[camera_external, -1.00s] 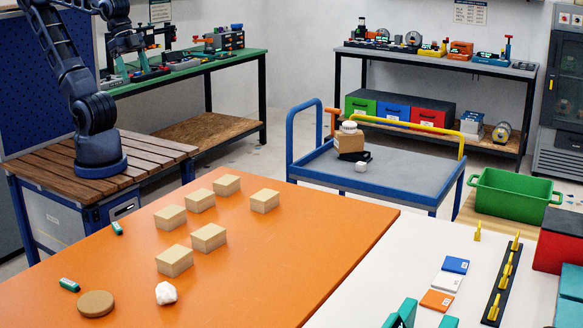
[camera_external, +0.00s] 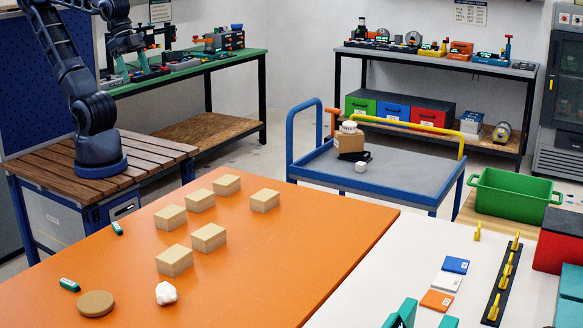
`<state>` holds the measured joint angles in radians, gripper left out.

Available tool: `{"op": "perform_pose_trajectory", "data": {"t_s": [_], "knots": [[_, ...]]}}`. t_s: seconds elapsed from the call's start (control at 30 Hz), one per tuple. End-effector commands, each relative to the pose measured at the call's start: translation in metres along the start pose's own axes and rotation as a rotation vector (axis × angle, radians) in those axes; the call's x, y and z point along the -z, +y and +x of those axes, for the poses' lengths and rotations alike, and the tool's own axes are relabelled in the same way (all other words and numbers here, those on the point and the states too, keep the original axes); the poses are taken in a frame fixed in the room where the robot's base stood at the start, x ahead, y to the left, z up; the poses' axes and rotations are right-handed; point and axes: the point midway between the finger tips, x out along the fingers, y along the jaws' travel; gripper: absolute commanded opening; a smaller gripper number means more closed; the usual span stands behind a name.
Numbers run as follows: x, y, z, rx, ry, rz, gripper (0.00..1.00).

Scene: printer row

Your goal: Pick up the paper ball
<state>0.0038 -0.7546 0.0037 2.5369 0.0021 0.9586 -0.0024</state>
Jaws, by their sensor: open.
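The paper ball (camera_external: 166,293), white and crumpled, lies on the orange table top (camera_external: 285,262) near its front edge, just right of a round brown disc (camera_external: 96,303). Nothing touches it. My gripper (camera_external: 130,64) hangs from my arm at the upper left, seen against the green bench, far from the ball. Its fingers are apart and nothing shows between them. Dark bench items behind it make its outline hard to read.
Several tan blocks (camera_external: 208,237) stand behind the ball. Two small teal-and-white pieces (camera_external: 69,285) lie at the table's left. A white table with coloured cards (camera_external: 455,265) and yellow pegs adjoins at right. The orange top right of the ball is clear.

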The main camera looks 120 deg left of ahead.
Motion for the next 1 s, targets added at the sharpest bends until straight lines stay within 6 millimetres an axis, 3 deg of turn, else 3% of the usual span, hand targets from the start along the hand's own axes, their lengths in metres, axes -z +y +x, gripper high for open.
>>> {"op": "perform_pose_trajectory", "data": {"t_s": [0.17, 0.33, 0.67, 1.0], "knots": [[0.001, 0.000, 0.000, 0.002, -0.001, 0.001, 0.69], [0.019, 0.003, 0.005, 0.032, -0.011, 0.026, 0.69], [0.092, 0.021, 0.037, 0.135, -0.042, 0.147, 0.69], [0.165, 0.057, 0.091, 0.183, -0.060, 0.291, 0.69]]}}
